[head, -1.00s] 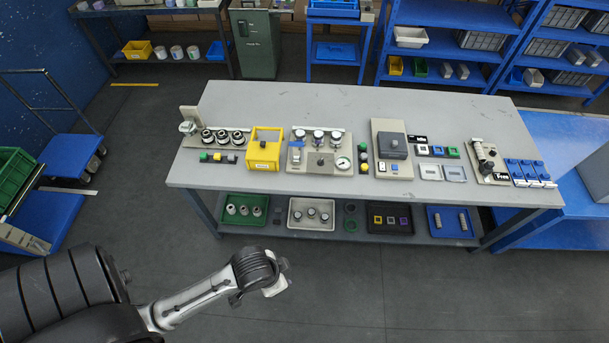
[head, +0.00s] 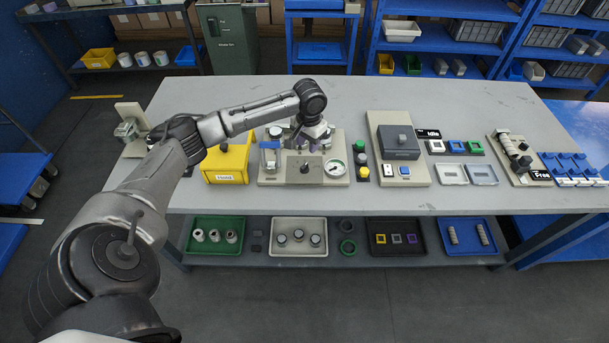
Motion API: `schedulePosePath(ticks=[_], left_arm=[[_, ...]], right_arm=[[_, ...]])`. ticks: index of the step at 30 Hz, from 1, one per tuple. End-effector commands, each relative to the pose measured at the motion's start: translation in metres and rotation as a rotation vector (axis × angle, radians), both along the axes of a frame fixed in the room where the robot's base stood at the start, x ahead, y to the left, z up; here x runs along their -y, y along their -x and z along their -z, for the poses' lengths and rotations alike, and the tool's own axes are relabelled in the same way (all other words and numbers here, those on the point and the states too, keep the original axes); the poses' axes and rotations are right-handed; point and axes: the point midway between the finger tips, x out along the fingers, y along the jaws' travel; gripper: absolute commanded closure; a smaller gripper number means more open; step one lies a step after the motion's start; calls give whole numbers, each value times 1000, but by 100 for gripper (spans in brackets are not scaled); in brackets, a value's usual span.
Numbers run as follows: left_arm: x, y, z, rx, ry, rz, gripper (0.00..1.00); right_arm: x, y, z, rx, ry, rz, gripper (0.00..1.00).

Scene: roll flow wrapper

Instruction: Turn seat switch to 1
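A beige station (head: 334,179) stands mid-table. It carries a grey plate with a dark rotary knob (head: 306,168), a round white gauge (head: 335,168) and a blue clamp-like part (head: 270,146). The knob looks like a selector switch, but its position and markings are too small to read, and no label names it as the seat switch. My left gripper (head: 312,138) hangs over the rear of this station, behind the knob, and hides most of the round parts there. Its fingers are too small and overlapped to tell open from shut. My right gripper is out of view.
A yellow box (head: 227,163) stands left of the station, partly behind my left arm. Bare table (head: 440,97) lies behind.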

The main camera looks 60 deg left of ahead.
Motion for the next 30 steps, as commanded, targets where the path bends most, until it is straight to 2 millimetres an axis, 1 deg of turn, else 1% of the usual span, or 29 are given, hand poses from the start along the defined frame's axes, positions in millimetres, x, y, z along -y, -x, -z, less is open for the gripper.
schedulePosePath(ticks=[1, 3, 5, 8, 11, 21, 27, 30], left_arm=[[-9, -1, 1, 4, 2, -27, 61], [-17, -1, -2, 5, 6, -52, 61], [-20, -1, -2, 6, 9, -64, 61], [-22, -1, 5, 5, 12, -72, 61], [-22, -1, 20, 4, 12, -73, 61], [-22, 0, 84, 4, 11, -71, 61], [-22, -1, 111, 6, 11, -71, 61], [-22, -1, 120, 6, 10, -71, 61]], right_arm=[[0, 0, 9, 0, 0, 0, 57], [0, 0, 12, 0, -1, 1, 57], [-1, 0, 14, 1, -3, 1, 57], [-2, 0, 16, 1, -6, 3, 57], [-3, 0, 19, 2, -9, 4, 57], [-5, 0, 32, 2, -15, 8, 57], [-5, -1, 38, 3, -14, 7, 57], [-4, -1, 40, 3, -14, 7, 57]])
